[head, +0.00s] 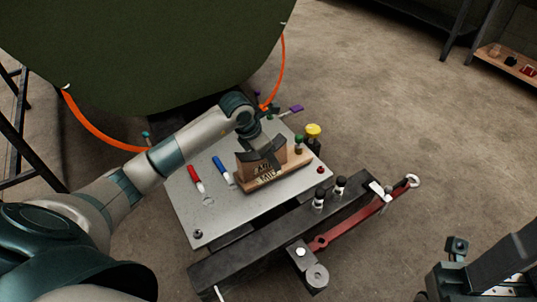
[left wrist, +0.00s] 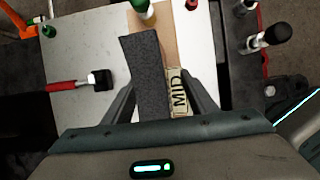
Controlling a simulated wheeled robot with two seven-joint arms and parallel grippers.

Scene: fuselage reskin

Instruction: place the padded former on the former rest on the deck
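My left gripper (head: 263,153) is over the middle of the former, fingers on either side. In the left wrist view the left finger is close to the pad, while a gap holding the label shows before the right finger. The gripper hides part of the former.
Red-handled (head: 194,175) and blue-handled (head: 221,166) tools lie left of the rest. A dark beam (head: 270,245) with a red lever (head: 345,230) runs in front. The green skin panel (head: 150,50) hangs behind.

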